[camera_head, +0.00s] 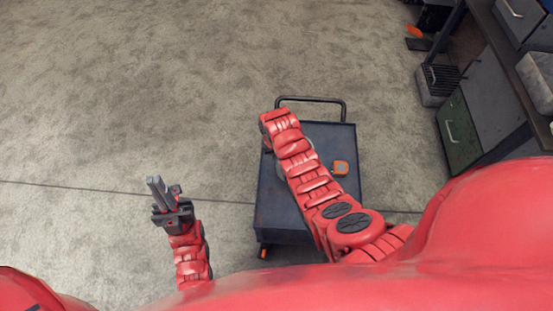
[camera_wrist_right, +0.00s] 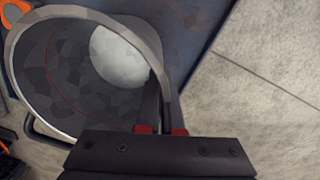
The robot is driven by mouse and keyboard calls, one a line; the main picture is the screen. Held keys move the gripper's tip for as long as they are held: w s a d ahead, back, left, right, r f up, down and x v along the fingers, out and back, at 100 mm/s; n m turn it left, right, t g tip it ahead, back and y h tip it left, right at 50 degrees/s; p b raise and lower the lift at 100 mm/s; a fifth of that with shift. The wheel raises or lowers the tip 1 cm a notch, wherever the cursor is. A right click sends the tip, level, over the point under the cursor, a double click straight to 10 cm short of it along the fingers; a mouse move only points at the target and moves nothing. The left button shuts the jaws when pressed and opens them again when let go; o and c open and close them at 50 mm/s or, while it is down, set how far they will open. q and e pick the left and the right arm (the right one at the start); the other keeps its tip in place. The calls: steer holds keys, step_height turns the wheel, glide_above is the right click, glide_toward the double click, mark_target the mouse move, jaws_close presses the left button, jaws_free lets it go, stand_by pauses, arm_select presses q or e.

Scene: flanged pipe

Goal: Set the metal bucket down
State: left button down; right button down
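The metal bucket (camera_wrist_right: 62,75) fills the left of the right wrist view, its round rim facing the camera. A pale, rounded thing (camera_wrist_right: 118,58) shows inside it. My right gripper (camera_wrist_right: 163,100) is shut on the bucket's rim, one finger inside and one outside. In the head view my right arm reaches over the blue cart (camera_head: 275,205) and hides its gripper and most of the bucket. The bucket is over the cart; I cannot tell whether it touches the top. My left gripper (camera_head: 158,187) is empty, left of the cart, its fingers close together.
An orange and grey tool (camera_head: 340,168) lies on the cart, right of my right arm. The cart's dark handle (camera_head: 312,99) is at its far end. Workbench cabinets (camera_head: 490,110) stand at the upper right. The floor left of the cart is clear.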

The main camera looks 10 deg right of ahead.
steer(key=shift+f, duration=0.3)
steer(key=c, duration=1.5)
jaws_free()
steer(key=shift+f, duration=0.15)
steer(key=o, duration=0.4)
